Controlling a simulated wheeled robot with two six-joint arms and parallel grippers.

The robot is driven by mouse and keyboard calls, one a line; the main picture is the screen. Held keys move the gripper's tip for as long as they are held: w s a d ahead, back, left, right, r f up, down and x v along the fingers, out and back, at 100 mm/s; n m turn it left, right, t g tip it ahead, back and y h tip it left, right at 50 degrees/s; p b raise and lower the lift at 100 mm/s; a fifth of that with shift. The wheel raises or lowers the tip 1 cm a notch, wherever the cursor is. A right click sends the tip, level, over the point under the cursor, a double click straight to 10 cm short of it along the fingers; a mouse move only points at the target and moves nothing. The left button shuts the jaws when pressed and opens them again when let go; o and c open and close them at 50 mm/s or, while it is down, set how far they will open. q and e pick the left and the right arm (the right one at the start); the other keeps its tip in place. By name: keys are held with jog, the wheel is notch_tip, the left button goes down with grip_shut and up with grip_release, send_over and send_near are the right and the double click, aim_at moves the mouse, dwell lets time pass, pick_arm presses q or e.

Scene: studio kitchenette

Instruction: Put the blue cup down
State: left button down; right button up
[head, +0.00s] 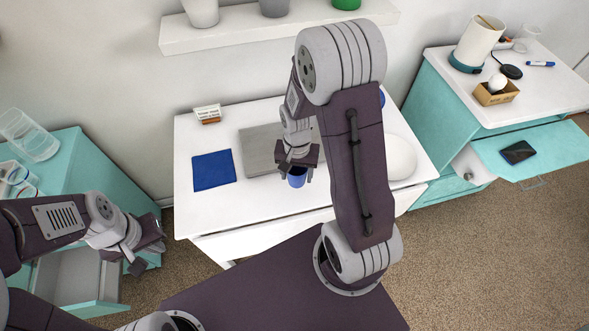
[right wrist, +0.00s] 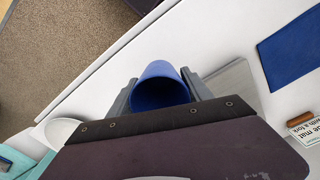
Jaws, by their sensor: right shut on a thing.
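The blue cup (head: 297,179) is between the fingers of my right gripper (head: 295,174), which is shut on it. In the right wrist view the cup (right wrist: 160,88) shows its open mouth, with a grey finger on each side. It is over the white table (head: 225,213), in front of the grey board (head: 259,163); I cannot tell whether its base touches the table. A flat blue mat (head: 214,170) lies to its left, also in the right wrist view (right wrist: 293,48). My left gripper (head: 150,257) is empty, fingers apart, left of the table.
A small sign (head: 208,112) stands at the table's back left. A white round dish (head: 400,158) is at the right, partly behind my right arm. A teal cabinet (head: 430,110) with an open drawer stands at the right. The table's front left is clear.

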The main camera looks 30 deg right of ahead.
aim_at(295, 169)
jog(key=w+f, duration=0.1)
jog(key=w+d, duration=0.1)
jog(key=shift+w+f, duration=0.35)
jog(key=shift+w, duration=0.05)
notch_tip(295, 169, down, 3)
jog(key=shift+a+f, duration=0.1)
jog(key=shift+f, duration=0.45)
jog(key=shift+f+b, duration=0.1)
jog(key=shift+b, duration=0.25)
jog(key=o, duration=1.3)
jog(key=shift+o, duration=0.2)
